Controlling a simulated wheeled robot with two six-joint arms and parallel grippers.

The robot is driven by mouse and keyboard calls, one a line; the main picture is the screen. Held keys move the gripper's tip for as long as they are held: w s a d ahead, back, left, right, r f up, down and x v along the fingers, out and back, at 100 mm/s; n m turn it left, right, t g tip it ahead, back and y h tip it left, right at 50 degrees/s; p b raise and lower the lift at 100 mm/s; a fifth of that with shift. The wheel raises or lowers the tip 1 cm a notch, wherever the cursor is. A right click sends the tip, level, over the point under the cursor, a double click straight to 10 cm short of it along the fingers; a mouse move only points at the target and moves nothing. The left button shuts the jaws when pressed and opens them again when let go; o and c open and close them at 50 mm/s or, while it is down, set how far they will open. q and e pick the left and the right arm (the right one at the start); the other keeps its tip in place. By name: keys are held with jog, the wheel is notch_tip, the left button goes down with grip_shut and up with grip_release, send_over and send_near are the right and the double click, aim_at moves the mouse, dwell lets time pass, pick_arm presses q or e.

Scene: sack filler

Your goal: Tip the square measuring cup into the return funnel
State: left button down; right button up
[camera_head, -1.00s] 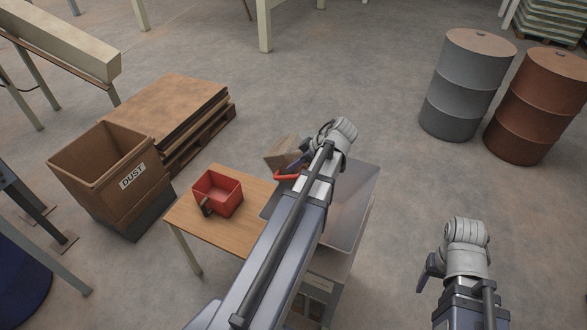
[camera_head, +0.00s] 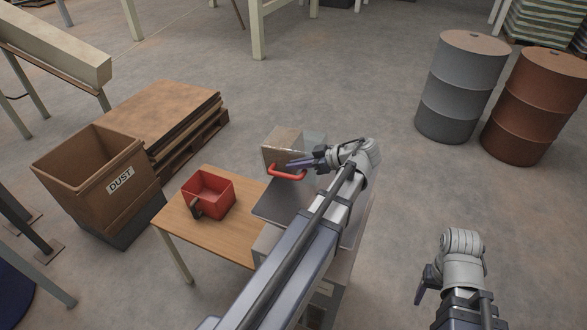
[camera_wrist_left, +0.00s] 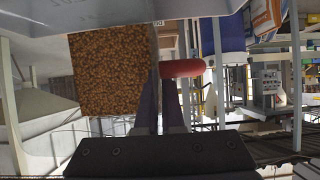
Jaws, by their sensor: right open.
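The square measuring cup (camera_head: 283,147) has a red handle (camera_head: 288,172) and sits beyond the small table in the head view. The left wrist view shows its square mouth full of brown granules (camera_wrist_left: 113,72), with the handle (camera_wrist_left: 182,68) at my fingertips. My left gripper (camera_head: 305,163) is shut on that handle; it also shows in the left wrist view (camera_wrist_left: 161,105). Below it is a grey metal surface (camera_head: 283,203), partly hidden by my left arm. I cannot tell whether this is the return funnel. My right gripper (camera_head: 423,285) is open and empty at lower right.
A red square container with a dark handle (camera_head: 208,192) stands on the wooden table (camera_head: 226,232). A brown DUST bin (camera_head: 85,185) and stacked boards on a pallet (camera_head: 160,112) are to the left. Grey (camera_head: 460,90) and rust-red (camera_head: 535,108) drums stand at right.

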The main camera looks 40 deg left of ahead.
pick_arm(q)
jog(key=shift+w+d+f+y+b, duration=0.15)
jog(key=shift+d+f+y+b, duration=0.35)
jog(key=shift+b, duration=0.65)
jog(key=y+b, duration=0.1)
jog(key=b, duration=0.1)
jog(key=d+r+y+b, duration=0.1)
jog(key=y+b, duration=0.1)
jog(key=shift+w+d+g, duration=0.2)
jog(key=shift+d+g, duration=0.05)
jog(key=shift+g, duration=0.05)
jog(key=d+y+b, duration=0.1)
jog(key=b, duration=0.1)
jog(key=d+g+y+b, duration=0.1)
jog(key=y+b, duration=0.1)
jog(key=b, duration=0.1)
jog(key=d+r+y+b, duration=0.1)
jog(key=b, duration=0.1)
jog(key=shift+w+d, duration=0.25)
jog(key=shift+w, duration=0.15)
jog(key=shift+d+r+g+y+b, duration=0.25)
jog(key=shift+y+b, duration=0.25)
jog(key=shift+b, duration=0.25)
pick_arm(e)
notch_tip(320, 180, down, 16)
jog(key=shift+r, duration=0.2)
